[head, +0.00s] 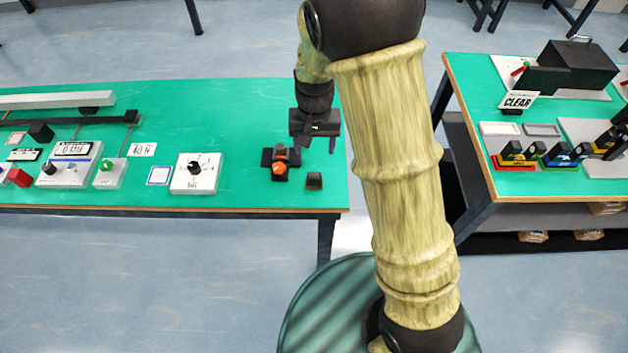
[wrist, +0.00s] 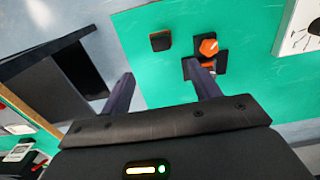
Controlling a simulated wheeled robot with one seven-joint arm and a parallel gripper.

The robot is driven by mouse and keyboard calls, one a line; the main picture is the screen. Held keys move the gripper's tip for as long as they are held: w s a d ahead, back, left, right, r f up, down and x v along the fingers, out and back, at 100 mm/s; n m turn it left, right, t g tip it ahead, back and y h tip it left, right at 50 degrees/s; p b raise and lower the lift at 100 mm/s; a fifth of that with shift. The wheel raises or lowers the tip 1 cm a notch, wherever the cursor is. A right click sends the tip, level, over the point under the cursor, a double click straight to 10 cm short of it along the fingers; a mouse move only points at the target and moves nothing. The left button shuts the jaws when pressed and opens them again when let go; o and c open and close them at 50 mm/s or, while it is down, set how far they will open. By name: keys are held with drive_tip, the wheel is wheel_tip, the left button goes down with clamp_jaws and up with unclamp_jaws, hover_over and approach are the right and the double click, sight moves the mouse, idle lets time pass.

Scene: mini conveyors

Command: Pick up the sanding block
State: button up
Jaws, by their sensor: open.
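A black fixture with an orange part (head: 279,168) stands just left of the block; in the wrist view it shows close to the right finger (wrist: 207,47). A white dial box (head: 195,173) is farther left. The table's right edge is near. A second table (head: 470,75) stands at right.

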hover_over(314, 176)
wheel_tip(314, 176, down, 9)
drive_tip(key=shift+s+d+r, duration=0.1)
drive_tip(key=shift+d, duration=0.05)
drive_tip(key=shift+f, duration=0.25)
drive_tip(key=shift+f, duration=2.6)
drive_tip(key=c, duration=1.2)
drive_tip(key=shift+o, duration=0.2)
wheel_tip(314, 176, up, 10)
drive_tip(key=shift+r, duration=0.1)
